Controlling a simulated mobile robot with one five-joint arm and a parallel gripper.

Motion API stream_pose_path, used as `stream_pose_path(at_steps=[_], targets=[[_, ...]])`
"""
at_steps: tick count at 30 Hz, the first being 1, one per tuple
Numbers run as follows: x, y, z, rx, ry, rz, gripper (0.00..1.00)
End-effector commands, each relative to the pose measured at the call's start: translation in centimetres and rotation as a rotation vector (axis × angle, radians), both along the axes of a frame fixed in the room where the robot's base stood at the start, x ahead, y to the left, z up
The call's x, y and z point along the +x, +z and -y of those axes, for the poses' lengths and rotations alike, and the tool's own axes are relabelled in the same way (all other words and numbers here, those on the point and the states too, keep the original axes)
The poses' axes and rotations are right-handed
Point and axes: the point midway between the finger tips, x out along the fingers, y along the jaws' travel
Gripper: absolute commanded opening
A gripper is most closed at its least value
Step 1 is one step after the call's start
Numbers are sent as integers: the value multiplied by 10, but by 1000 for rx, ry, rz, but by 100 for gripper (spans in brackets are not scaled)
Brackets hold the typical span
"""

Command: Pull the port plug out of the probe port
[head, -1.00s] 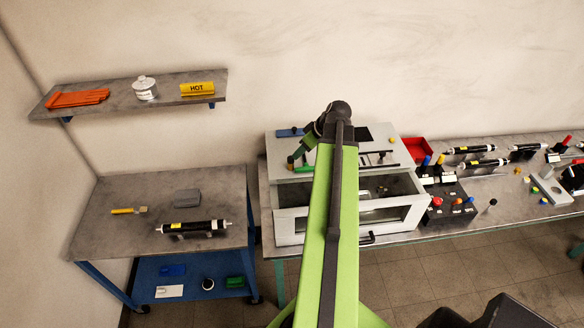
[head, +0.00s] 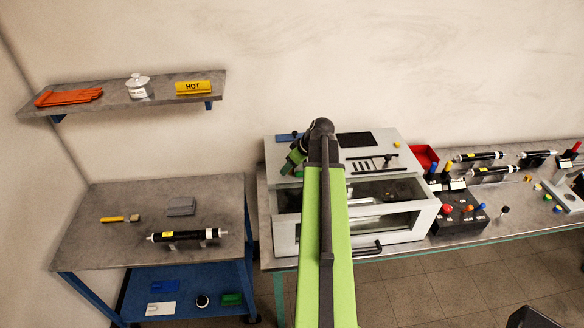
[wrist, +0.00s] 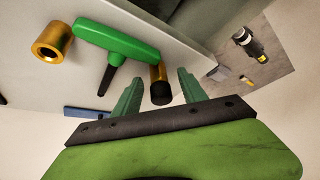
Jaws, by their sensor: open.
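In the wrist view a short brass cylinder with a black end (wrist: 160,88) lies between the two green fingers of my gripper (wrist: 159,76). It looks like the port with its plug, but I cannot tell where one ends. My gripper is open, with a finger on each side and no clear contact. Left of it is a green T-shaped handle (wrist: 117,43) with a black shaft, and farther left a hollow brass ring (wrist: 66,37). In the head view my gripper (head: 291,166) is small and dark over the left of the grey cabinet's top (head: 372,165); the plug cannot be made out there.
A blue bar (wrist: 85,112) lies close by on the cabinet top. A side table (head: 90,225) with a black cylinder (head: 187,236) stands left. A wall shelf (head: 150,97) is above it. A crowded bench (head: 480,232) extends right.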

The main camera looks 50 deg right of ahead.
Motion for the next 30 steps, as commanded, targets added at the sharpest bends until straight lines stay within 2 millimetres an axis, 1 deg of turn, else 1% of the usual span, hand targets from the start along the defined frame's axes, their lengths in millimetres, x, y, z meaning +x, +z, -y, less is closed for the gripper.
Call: stream_pose_path(at_steps=[1, 2, 9, 12, 23, 26, 30], targets=[[0, 1, 0, 0, 0, 0, 47], [0, 1, 0, 0, 0, 0, 43], [0, 1, 0, 0, 0, 0, 12], [0, 1, 0, 0, 0, 0, 0], [-1, 3, 0, 0, -1, 0, 0], [-1, 11, 0, 0, -1, 0, 0], [-1, 30, 0, 0, -1, 0, 0]])
